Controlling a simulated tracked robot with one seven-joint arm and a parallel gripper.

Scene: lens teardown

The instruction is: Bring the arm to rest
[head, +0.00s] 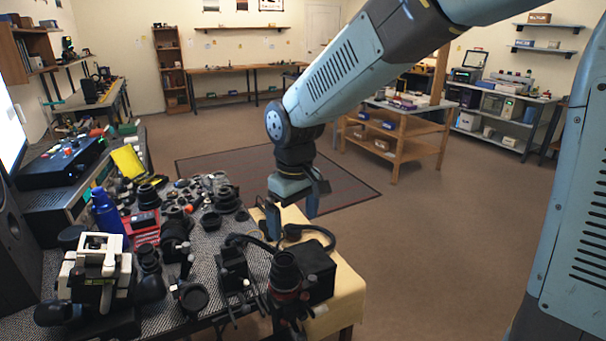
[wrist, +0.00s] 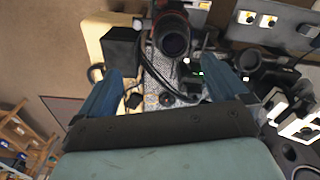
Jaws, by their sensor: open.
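My gripper (head: 290,212) hangs at the end of my blue-grey arm, pointing down over the far right end of the cluttered bench. In the wrist view my gripper (wrist: 162,92) shows two blue fingers spread wide apart, with nothing held between them. Below and beyond the fingers are a black cable, a patterned mat and a red-and-black device with a round lens (wrist: 175,45). That red-and-black device also stands at the bench's near end in the head view (head: 287,272). The fingertips appear apart from it.
The bench holds many lenses, a blue bottle (head: 107,217), a white-and-black device (head: 97,265) and a black box (head: 314,272) on a yellowish surface (head: 345,295). Open brown floor (head: 440,240) lies to the right. A wooden table (head: 400,135) stands further back.

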